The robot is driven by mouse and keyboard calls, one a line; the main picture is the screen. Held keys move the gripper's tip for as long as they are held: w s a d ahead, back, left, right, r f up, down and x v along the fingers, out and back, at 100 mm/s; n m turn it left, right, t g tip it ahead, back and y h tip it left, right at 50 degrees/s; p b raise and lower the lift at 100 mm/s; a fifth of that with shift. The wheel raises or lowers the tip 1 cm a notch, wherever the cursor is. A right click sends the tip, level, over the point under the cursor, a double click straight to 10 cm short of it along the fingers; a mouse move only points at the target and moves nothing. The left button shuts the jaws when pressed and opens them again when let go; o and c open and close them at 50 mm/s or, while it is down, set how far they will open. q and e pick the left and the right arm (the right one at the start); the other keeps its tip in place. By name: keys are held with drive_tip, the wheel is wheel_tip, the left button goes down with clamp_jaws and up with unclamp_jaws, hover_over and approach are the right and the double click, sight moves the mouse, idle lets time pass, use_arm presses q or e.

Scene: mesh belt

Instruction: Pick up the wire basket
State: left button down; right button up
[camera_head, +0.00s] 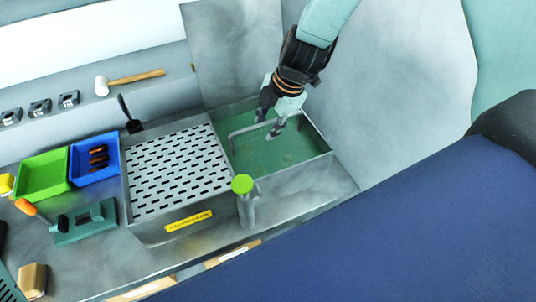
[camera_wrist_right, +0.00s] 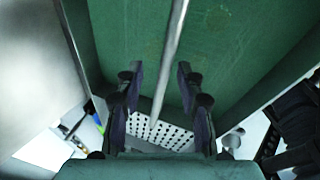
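A grey metal bar (camera_head: 246,130), bent down at its left end, spans the green-floored bin (camera_head: 314,163) in the head view. It looks like the handle of the wire basket, but I cannot make out any wire mesh. My right gripper (camera_head: 272,120) points down into the bin at this bar. In the right wrist view the bar (camera_wrist_right: 172,55) runs lengthwise between the two dark fingers of my right gripper (camera_wrist_right: 160,85). The fingers are apart, with a gap on each side of the bar. My left gripper is not in view.
Left of the bin is a slotted metal plate (camera_head: 178,168). A green-capped post (camera_head: 243,185) stands at the bin's front. A blue tray (camera_head: 94,159), a green tray (camera_head: 43,175) and a mallet (camera_head: 130,80) lie further left. Metal panels rise behind and right.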

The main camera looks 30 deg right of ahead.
drive_tip(key=shift+a, duration=0.2)
drive_tip(key=shift+c, duration=0.5)
drive_tip(key=shift+s+a+r, duration=0.1)
drive_tip(key=shift+s+r, duration=0.1)
drive_tip(key=shift+s, duration=0.05)
drive_tip(key=c, duration=0.6)
drive_tip(key=shift+w+d+f, duration=0.1)
drive_tip(key=shift+w+d, duration=0.05)
drive_tip(key=shift+d, duration=0.05)
clamp_jaws()
drive_tip(key=shift+a, duration=0.1)
